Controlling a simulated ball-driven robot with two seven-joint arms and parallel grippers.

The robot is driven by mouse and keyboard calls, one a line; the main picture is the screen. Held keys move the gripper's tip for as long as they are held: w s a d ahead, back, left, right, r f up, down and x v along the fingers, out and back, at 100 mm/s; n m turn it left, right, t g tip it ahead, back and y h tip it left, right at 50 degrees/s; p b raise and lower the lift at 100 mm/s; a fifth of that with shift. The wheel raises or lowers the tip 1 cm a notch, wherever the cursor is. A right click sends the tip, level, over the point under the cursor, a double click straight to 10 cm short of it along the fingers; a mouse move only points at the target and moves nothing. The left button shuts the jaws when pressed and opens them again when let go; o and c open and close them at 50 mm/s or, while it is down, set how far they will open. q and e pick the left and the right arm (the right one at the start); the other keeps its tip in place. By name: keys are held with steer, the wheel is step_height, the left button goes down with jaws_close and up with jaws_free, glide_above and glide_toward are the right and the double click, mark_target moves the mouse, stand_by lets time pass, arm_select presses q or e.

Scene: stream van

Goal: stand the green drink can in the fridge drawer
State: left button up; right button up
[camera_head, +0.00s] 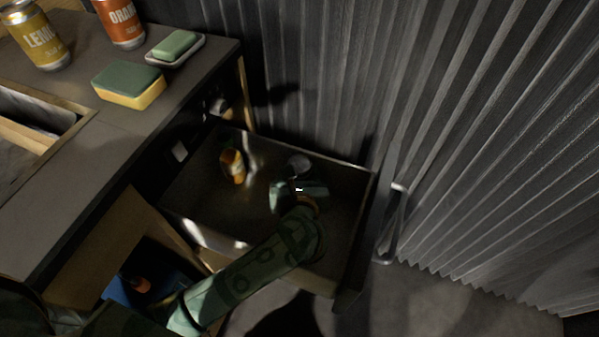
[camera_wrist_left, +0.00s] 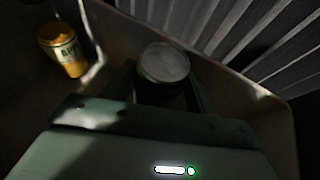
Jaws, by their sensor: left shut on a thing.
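The fridge drawer (camera_head: 221,211) is pulled out below the counter. My left gripper (camera_head: 299,177) reaches down into its right part and is shut on a can (camera_head: 298,163). The can's round silver lid shows in the wrist view (camera_wrist_left: 164,63), between the fingers. Its side is mostly hidden and dark, so its green colour is hard to make out. The can looks roughly upright inside the drawer. I cannot tell whether its base touches the drawer floor. My right gripper is not in view.
An orange-yellow can (camera_head: 232,166) stands in the drawer's left part. On the counter are a lemon can (camera_head: 36,36), an orange can (camera_head: 121,22), a sponge (camera_head: 129,86) and a soap dish (camera_head: 175,50). A blue bin (camera_head: 118,291) sits lower left. A corrugated wall (camera_head: 320,70) is behind.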

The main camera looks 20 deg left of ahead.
arm_select(q)
steer(key=shift+f+b, duration=0.3)
steer(key=shift+f, duration=0.15)
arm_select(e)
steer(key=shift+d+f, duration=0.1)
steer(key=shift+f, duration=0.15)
arm_select(q)
steer(key=o, duration=1.2)
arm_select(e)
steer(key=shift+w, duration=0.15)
arm_select(q)
steer(key=shift+r, duration=0.1)
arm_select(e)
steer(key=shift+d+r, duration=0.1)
arm_select(q)
steer(key=shift+s+d+r+p, duration=0.15)
steer(key=shift+s+r+p, duration=0.1)
steer(key=shift+r+p, duration=0.6)
steer(key=p+v, duration=0.3)
steer(key=v, duration=0.7)
steer(key=shift+s, duration=0.3)
steer(key=shift+s+d, duration=0.15)
steer(key=shift+s, duration=0.25)
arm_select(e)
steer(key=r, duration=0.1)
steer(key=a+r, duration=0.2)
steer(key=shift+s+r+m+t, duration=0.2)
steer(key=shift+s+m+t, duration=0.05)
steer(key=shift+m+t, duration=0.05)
